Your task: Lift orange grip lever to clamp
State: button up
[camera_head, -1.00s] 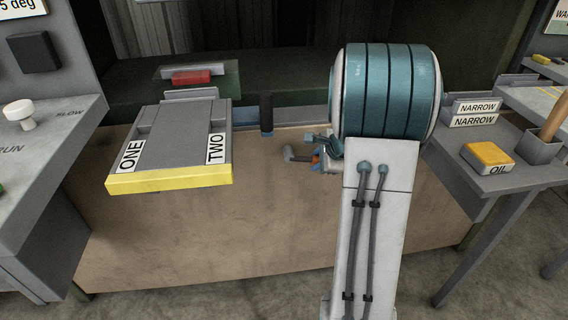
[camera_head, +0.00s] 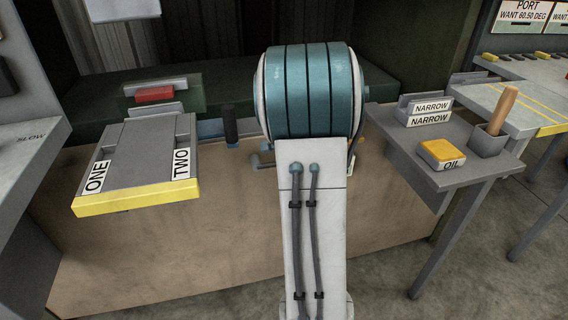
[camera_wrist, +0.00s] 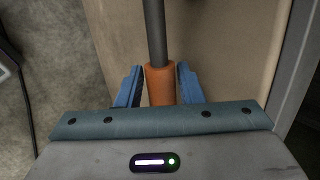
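The orange grip (camera_wrist: 161,84) sits on a dark lever rod (camera_wrist: 155,30) in the wrist view. My gripper (camera_wrist: 160,72) has its two blue fingers on either side of the orange grip. The fingers stand very near it, with a thin gap seeming to show at the left finger; firm contact does not show. In the head view my white arm and its teal-banded joint hide the gripper and the lever.
A panel with ONE and TWO plates and a yellow edge (camera_head: 137,198) stands left. A grey shelf (camera_head: 470,177) at right bears NARROW plates (camera_head: 429,119), a yellow OIL block (camera_head: 441,154) and a holder with a wooden handle (camera_head: 503,110). A tan panel (camera_head: 200,255) lies below.

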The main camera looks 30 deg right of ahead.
jog(key=shift+r, duration=0.1)
jog(key=shift+r, duration=0.25)
jog(key=d+p+v, duration=0.1)
jog(key=p+v, duration=0.3)
jog(key=v, duration=0.9)
jog(key=shift+s+a+p, duration=0.25)
jog(key=shift+a+p, duration=0.1)
jog(key=shift+a, duration=0.15)
